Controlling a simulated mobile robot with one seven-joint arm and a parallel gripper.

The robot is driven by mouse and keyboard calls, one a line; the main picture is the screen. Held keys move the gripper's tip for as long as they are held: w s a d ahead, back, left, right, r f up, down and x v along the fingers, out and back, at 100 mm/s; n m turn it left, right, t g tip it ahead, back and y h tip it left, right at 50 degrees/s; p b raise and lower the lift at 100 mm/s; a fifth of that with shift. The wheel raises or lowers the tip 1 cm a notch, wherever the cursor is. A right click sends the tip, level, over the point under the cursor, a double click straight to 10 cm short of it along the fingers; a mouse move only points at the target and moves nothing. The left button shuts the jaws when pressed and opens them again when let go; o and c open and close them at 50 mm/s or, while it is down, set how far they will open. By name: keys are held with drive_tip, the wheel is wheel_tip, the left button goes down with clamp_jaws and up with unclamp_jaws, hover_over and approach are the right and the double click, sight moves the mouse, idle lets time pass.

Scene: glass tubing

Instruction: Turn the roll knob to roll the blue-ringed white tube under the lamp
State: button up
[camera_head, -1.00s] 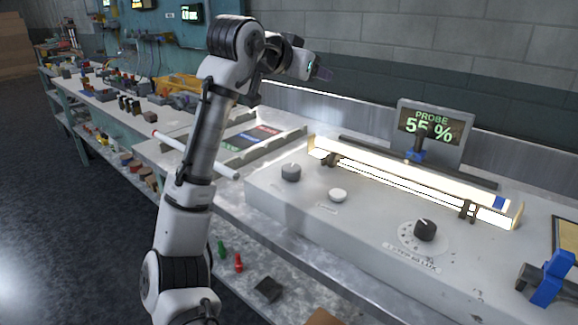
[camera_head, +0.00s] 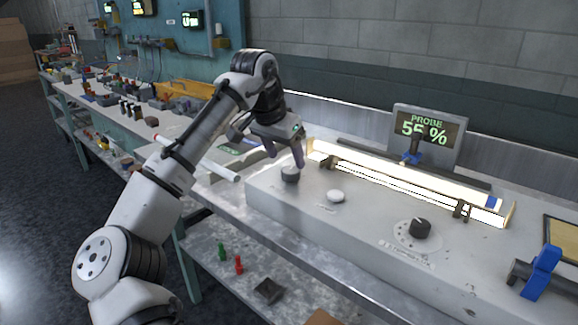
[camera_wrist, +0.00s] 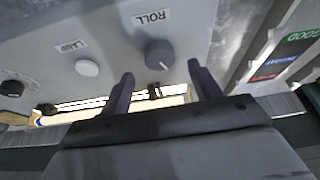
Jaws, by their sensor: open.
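The grey roll knob (camera_head: 290,174) stands at the left end of the light console top. In the wrist view the knob (camera_wrist: 159,53) shows a pale pointer line beside a ROLL label. My gripper (camera_head: 299,160) is open and points down close to the knob in the head view. In the wrist view its two dark fingers (camera_wrist: 160,74) are spread, with the knob ahead between their tips; I cannot tell whether they touch it. The white tube (camera_head: 400,184) lies brightly lit along the console's back, with its blue ring (camera_head: 493,202) near the right end.
A white lamp knob (camera_head: 335,196) and a black dial (camera_head: 419,228) are to the right on the console. The probe screen (camera_head: 428,128) reads 55 %. A blue clamp (camera_head: 541,272) stands at the right.

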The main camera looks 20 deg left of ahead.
sight(290, 169)
drive_tip(key=shift+x, duration=2.2)
drive_tip(key=shift+c, duration=0.2)
drive_tip(key=c, duration=0.9)
drive_tip(key=n+y, duration=0.1)
drive_tip(key=n, duration=0.2)
drive_tip(key=shift+d+p, duration=0.2)
drive_tip(key=shift+p, duration=0.2)
drive_tip(key=shift+c, duration=0.2)
drive_tip(key=shift+a+n+y, duration=0.1)
drive_tip(key=shift+n+y, duration=0.3)
drive_tip(key=shift+n, duration=0.5)
drive_tip(key=o, duration=1)
drive_tip(key=shift+r, duration=0.1)
